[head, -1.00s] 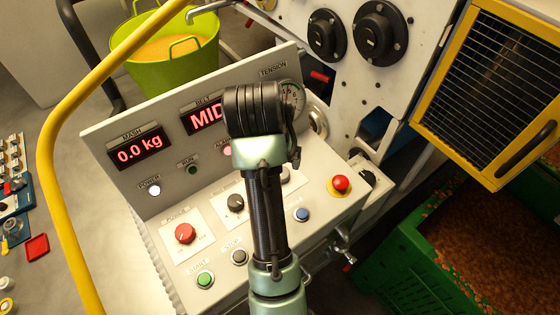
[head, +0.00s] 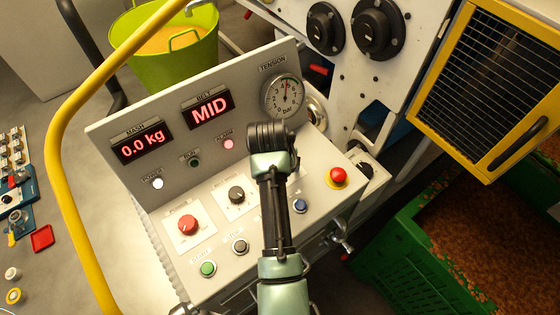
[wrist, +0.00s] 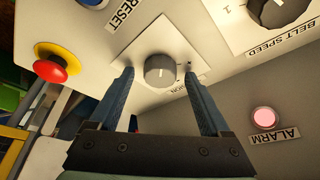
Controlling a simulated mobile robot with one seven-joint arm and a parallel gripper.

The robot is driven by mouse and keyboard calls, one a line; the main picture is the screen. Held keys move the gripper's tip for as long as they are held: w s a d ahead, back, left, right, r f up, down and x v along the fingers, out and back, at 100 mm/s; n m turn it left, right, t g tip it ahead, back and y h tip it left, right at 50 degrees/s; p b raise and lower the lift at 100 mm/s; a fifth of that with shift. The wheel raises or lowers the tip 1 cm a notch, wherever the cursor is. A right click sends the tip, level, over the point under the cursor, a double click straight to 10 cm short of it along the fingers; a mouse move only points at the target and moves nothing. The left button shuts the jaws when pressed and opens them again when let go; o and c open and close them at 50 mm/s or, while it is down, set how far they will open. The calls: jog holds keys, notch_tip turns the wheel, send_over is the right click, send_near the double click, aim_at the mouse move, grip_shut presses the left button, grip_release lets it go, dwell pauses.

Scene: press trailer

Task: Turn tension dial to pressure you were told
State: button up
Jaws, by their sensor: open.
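The grey tension dial (wrist: 160,70) sits on a white plate in the wrist view, its label partly covered, with only "SION" readable. My gripper (wrist: 158,74) is open, with one blue-grey finger on each side of the dial. Gaps show between the fingers and the knob; I cannot tell how deep the tips reach. In the head view my arm hides the dial and fingertips. The round tension gauge (head: 285,97), marked bar, is in clear view; its needle points nearly straight up, and its figures are too small to read surely.
The red emergency button (head: 338,176) and blue reset button (head: 300,205) are close to my arm. The belt speed knob (head: 236,194) and red power knob (head: 188,225) lie to the left. The belt display (head: 209,109) reads MID. The pink alarm lamp (head: 228,144) is lit.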

grip_shut()
jog(key=shift+a+r+m+h, duration=0.1)
jog(key=shift+m+h, duration=0.2)
jog(key=shift+m, duration=0.4)
jog(key=shift+m+h, duration=0.4)
jog(key=shift+m, duration=1)
grip_release()
jog(key=b+v, duration=0.2)
jog(key=v, duration=1)
jog(key=shift+w+r, duration=0.2)
jog(key=shift+r, duration=0.3)
jog(key=shift+w+a, duration=0.1)
